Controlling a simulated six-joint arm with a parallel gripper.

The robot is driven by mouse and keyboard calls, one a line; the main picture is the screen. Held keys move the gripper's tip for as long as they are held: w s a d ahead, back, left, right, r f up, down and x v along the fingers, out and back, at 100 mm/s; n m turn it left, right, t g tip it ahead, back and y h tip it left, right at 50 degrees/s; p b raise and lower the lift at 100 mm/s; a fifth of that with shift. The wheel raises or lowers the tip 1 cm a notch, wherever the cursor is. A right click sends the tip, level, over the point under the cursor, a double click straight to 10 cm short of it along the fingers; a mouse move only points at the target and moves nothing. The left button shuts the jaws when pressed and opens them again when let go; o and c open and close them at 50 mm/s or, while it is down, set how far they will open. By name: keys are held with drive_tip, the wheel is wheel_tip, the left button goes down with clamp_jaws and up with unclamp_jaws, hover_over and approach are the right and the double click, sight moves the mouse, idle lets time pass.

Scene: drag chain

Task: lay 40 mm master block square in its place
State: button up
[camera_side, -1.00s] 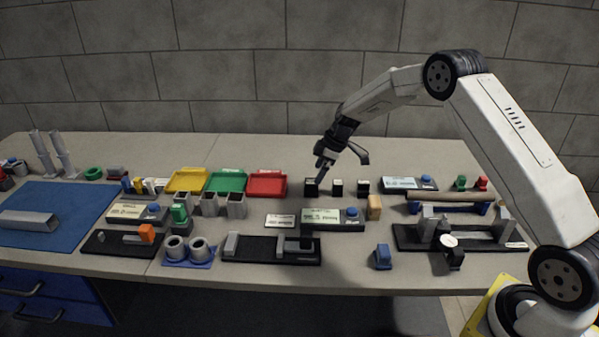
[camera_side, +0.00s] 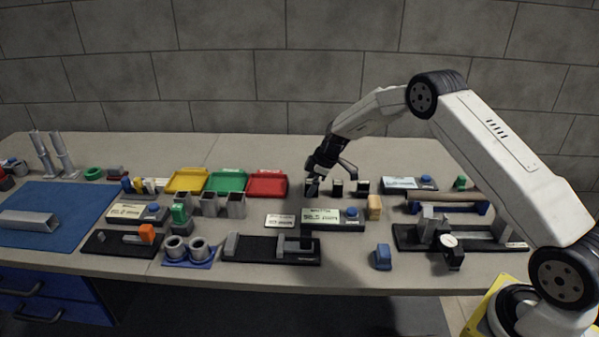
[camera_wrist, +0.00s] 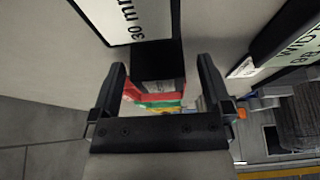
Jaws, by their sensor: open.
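Three small dark blocks with pale markings stand in a row behind the readout: the left block (camera_side: 310,188), the middle block (camera_side: 337,188) and the right block (camera_side: 362,187). I cannot tell from their markings which is the 40 mm master block. My gripper (camera_side: 315,178) is low over the left block and partly hides it. In the wrist view my open gripper (camera_wrist: 162,66) has a dark body (camera_wrist: 157,58) between its fingers, with no clear sign of a grip. A white "30 mm" label (camera_wrist: 120,18) shows beside that body.
A readout (camera_side: 320,216) showing about 56.5 mm stands in front, with a small label plate (camera_side: 280,221) beside it. Bench behind the row is clear.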

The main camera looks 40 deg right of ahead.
idle(0.4)
clamp_jaws()
drive_tip(key=shift+r, duration=0.1)
drive_tip(key=shift+r, duration=0.1)
drive_tip(key=shift+r, duration=0.85)
drive_tip(key=s+a+r, duration=0.2)
drive_tip(key=s+r, duration=0.9)
drive_tip(key=s, duration=0.2)
drive_tip(key=shift+s, duration=0.4)
